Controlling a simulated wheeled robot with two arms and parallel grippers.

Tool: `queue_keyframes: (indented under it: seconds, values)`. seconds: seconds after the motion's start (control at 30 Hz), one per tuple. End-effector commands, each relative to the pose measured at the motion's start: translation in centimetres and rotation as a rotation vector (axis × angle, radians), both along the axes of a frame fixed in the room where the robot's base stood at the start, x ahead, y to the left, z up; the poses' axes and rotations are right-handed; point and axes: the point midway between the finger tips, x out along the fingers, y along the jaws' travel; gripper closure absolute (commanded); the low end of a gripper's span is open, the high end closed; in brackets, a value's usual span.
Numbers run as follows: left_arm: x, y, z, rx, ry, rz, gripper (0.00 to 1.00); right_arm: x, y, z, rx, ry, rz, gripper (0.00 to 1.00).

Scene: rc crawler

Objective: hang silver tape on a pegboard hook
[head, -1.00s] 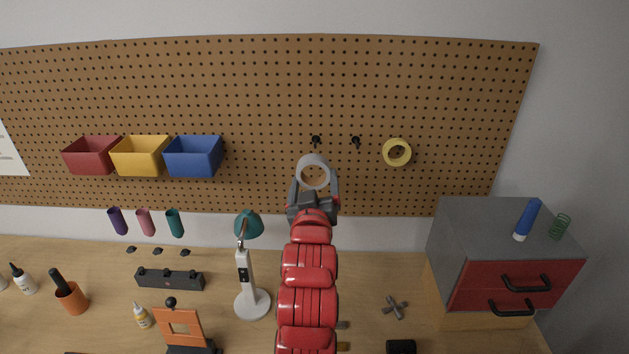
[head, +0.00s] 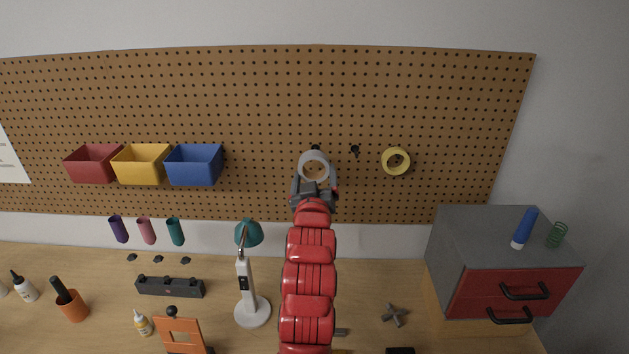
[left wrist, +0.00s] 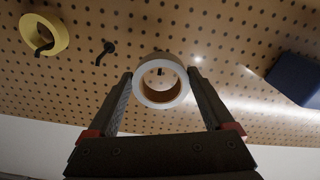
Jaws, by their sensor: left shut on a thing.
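The silver tape (head: 302,163) is a grey ring held upright in front of the pegboard (head: 440,110). My left gripper (head: 314,187) is shut on it, with a finger at each side of the ring. A black hook (head: 315,147) shows just above the ring's top edge in the head view. In the left wrist view, the tape (left wrist: 142,89) faces the camera and a dark peg tip shows through its hole. Whether the ring touches the hook cannot be told. A second black hook (head: 355,150) is bare, to the right. My right gripper is not in view.
Yellow tape (head: 386,161) hangs on a hook further right. Red, yellow and blue bins (head: 195,172) are on the board at left. A lamp (head: 247,290) stands on the bench below, left of my arm. A grey cabinet (head: 465,235) with red drawers stands at right.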

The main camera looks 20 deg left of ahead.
Motion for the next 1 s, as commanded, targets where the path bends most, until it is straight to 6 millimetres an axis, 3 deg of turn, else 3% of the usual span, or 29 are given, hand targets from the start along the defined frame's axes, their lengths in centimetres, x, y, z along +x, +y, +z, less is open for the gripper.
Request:
queue_keyframes:
  seconds: [0.87, 1.0]
  values:
    - [6.5, 1.9, -0.1, 0.000, 0.001, 0.001, 0.70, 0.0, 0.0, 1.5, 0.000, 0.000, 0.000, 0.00]
    - [6.6, 1.9, -1.3, -0.001, 0.000, 0.000, 0.70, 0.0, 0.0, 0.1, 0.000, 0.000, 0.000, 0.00]
